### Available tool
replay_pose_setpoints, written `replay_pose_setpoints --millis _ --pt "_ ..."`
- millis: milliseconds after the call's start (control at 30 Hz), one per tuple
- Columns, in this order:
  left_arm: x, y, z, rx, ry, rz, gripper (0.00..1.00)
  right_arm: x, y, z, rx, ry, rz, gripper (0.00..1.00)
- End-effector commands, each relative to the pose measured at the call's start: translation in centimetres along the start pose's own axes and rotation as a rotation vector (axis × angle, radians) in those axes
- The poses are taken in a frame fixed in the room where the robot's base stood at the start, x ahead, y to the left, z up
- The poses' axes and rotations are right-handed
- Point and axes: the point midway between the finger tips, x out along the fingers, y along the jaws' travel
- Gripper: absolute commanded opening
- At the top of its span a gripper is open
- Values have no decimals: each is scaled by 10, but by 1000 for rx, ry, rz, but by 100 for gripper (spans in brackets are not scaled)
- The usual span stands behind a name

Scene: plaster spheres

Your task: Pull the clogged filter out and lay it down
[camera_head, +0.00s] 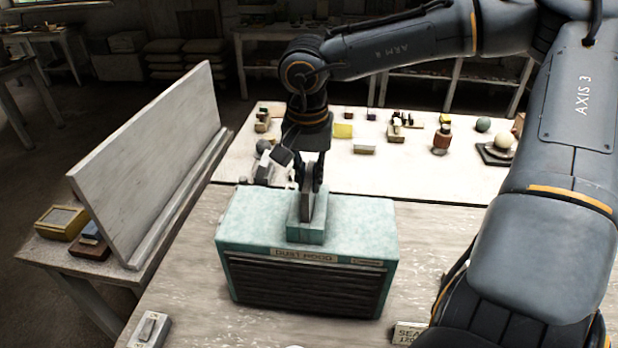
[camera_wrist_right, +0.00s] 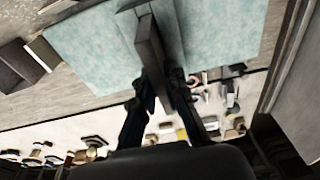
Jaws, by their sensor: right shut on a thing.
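The dust hood (camera_head: 240,225), a teal box with a dark slatted front and a "DUST HOOD" label, stands on the table. A raised teal slot collar (camera_head: 305,236) sits on its top. A flat grey filter (camera_head: 307,205) stands upright in the collar; how deep its lower end reaches is hidden. My right gripper (camera_head: 307,175) comes from above and is shut on the filter's upper part. In the right wrist view the gripper (camera_wrist_right: 172,90) has a finger on each side of the filter (camera_wrist_right: 150,50), above the teal top (camera_wrist_right: 90,50). My left gripper is not in view.
A pale upright board (camera_head: 150,165) stands left of the hood. A yellow-framed box (camera_head: 62,220) lies beyond it. A small block (camera_head: 150,328) lies at front left, and a sign (camera_head: 408,333) at front right. Several small objects and spheres (camera_head: 502,143) occupy the pale back surface.

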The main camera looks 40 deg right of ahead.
Motion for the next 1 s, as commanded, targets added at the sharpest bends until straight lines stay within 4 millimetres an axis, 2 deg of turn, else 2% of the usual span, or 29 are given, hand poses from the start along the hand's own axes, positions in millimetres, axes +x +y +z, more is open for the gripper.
replay_pose_setpoints --millis 1000 --pt "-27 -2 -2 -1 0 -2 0 -43 0 -5 0 1 0 0"
